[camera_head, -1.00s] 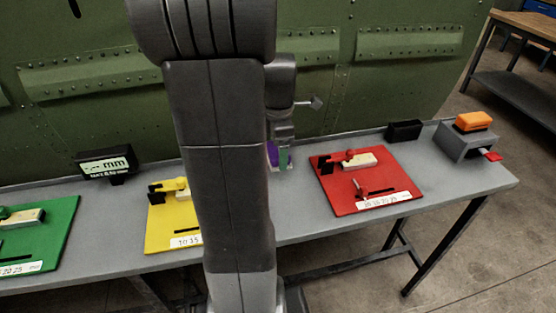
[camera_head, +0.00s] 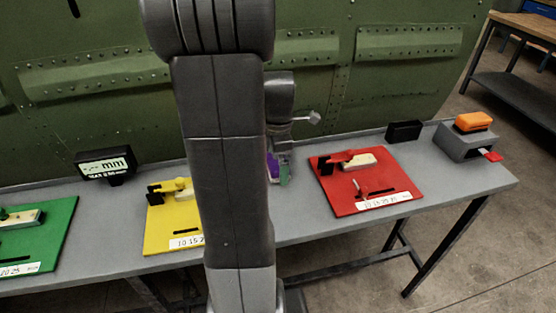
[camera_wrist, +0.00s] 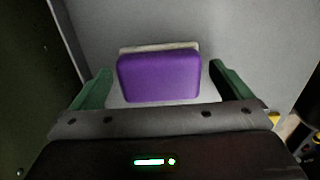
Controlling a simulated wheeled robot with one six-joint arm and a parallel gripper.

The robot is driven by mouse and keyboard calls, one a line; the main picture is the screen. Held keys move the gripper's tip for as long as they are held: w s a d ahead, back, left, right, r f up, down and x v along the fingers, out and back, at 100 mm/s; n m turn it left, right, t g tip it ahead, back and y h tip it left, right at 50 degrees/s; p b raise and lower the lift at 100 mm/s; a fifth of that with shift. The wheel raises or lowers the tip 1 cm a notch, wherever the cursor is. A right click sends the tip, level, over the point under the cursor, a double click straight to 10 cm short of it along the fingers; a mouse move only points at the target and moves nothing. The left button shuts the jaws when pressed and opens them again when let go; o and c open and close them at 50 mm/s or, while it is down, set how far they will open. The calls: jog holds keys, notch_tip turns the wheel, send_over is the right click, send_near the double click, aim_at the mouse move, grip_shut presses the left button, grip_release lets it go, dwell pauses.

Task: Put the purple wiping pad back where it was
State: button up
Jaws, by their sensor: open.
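The purple wiping pad (camera_wrist: 160,77) lies between the two green fingers of my gripper (camera_wrist: 160,92) in the wrist view, with a gap on each side. A pale edge or base (camera_wrist: 158,47) shows along its far side. In the head view a strip of the purple pad (camera_head: 272,166) shows on the grey bench, just right of my arm. My gripper (camera_head: 280,172) is open there, low at the bench top, and a green finger shows beside the pad. My arm hides most of this spot in the head view.
A red board (camera_head: 366,184) with a clamp lies right of my gripper, a yellow board (camera_head: 168,222) left of my arm, and a green board (camera_head: 38,240) farther left. A grey box with an orange block (camera_head: 473,121) stands at the right end. The green fuselage panel (camera_head: 400,75) rises behind the bench.

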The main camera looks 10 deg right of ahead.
notch_tip(320, 180, up, 12)
jog(key=p, duration=0.1)
dwell(0.4)
